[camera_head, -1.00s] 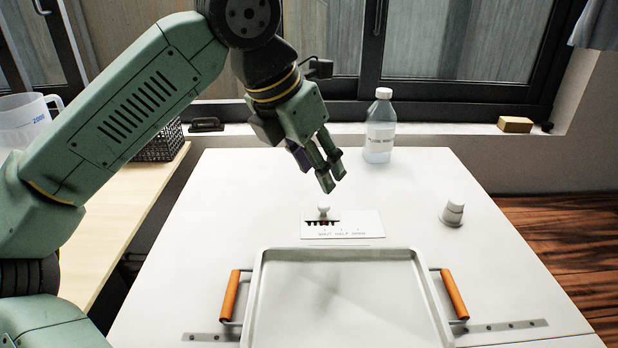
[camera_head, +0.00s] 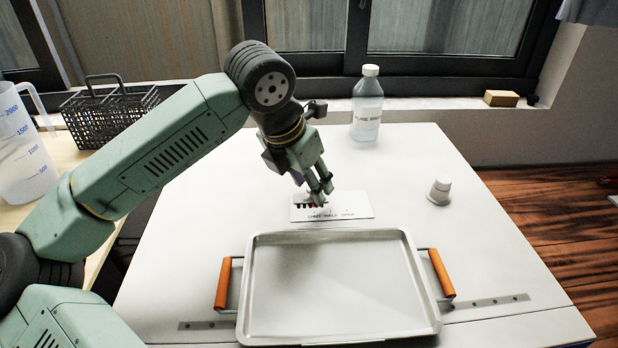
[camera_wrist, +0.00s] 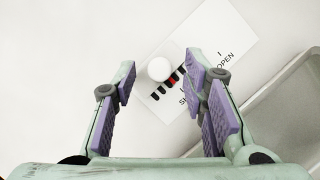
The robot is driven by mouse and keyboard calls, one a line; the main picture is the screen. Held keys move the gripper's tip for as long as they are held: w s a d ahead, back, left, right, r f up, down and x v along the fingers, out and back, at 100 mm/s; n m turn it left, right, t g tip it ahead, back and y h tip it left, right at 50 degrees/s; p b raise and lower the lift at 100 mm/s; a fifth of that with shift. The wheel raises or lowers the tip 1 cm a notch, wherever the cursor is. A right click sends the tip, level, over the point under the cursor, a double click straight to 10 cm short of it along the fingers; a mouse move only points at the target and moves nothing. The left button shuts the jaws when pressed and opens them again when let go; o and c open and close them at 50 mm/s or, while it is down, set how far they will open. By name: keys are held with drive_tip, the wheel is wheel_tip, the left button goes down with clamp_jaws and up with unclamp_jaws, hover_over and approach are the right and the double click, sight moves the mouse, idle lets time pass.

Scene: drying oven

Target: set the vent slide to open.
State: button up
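The vent slide plate (camera_head: 352,206) is a white label panel on the white top, behind the tray, marked SHUT, HALF and OPEN. It also shows in the wrist view (camera_wrist: 236,38), with dark slots and a red mark. The round white slide knob (camera_wrist: 159,69) is near the SHUT end, away from OPEN. In the head view the fingers mostly hide the knob. My gripper (camera_head: 322,194) is over the plate, pointing down. In the wrist view its purple-padded fingers (camera_wrist: 163,88) are apart, with the knob showing between and just beyond them. I cannot tell whether they touch it.
A tray (camera_head: 255,290) with orange handles lies in front of the plate. A grey-white stepped knob (camera_head: 439,191) stands to the right. A labelled bottle (camera_head: 367,105) is at the back. A wire basket (camera_head: 110,115) and a measuring jug (camera_head: 20,150) are left.

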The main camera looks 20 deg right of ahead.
clamp_jaws()
idle(0.5)
idle(0.4)
